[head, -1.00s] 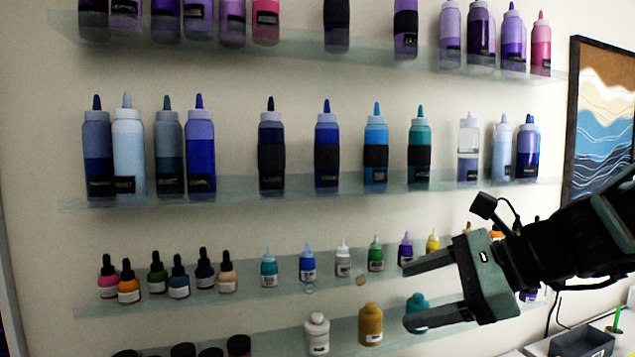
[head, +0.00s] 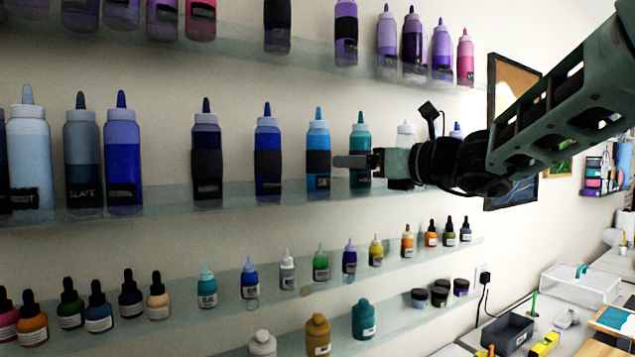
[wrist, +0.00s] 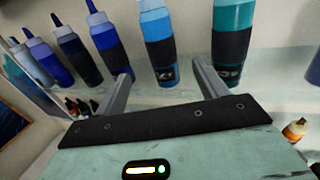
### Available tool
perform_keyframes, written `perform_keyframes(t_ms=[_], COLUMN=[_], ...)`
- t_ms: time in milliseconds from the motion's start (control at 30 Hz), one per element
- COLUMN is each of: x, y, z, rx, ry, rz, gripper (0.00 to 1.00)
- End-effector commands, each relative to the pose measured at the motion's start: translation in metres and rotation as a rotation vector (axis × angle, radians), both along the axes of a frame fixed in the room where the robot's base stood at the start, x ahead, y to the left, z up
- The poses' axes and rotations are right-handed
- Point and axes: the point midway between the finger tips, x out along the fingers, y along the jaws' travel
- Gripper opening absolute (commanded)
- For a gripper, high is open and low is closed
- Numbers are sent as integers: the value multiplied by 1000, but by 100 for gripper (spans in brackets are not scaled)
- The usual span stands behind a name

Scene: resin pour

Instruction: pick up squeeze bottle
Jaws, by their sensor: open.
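Several squeeze bottles stand upright on the middle glass shelf. A light blue one with a black band (head: 318,135) is just left of my fingertips in the head view. A teal one (head: 360,131) is partly hidden behind my gripper (head: 350,161). A dark blue one (head: 268,145) and a navy one (head: 206,140) stand further left. In the wrist view my gripper (wrist: 160,75) is open and empty, its fingers spread. The light blue bottle (wrist: 155,25) shows beyond the gap between the fingers, and the teal bottle (wrist: 233,15) is beyond the right finger.
The middle shelf (head: 240,193) runs below the bottles. A lower shelf (head: 180,310) holds small dropper and paint bottles. Purple and pink bottles stand on the shelf above. A framed picture (head: 497,190) hangs to the right; a dark tray (head: 507,332) is on the counter below.

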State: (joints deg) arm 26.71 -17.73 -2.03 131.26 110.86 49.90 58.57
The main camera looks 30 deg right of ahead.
Motion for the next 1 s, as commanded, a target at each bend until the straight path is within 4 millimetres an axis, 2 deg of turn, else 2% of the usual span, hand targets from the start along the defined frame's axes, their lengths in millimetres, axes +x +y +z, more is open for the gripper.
perform_keyframes(t_ms=[100, 567, 633, 800, 1000], x=[6, 25, 39, 63, 75], y=[5, 10, 13, 20, 23], z=[-7, -6, 2, 2, 2], rx=[-3, -2, -1, -1, -2], ry=[0, -3, 2, 2, 2], rz=[10, 6, 5, 2, 1], gripper=[72, 72, 72, 72, 72])
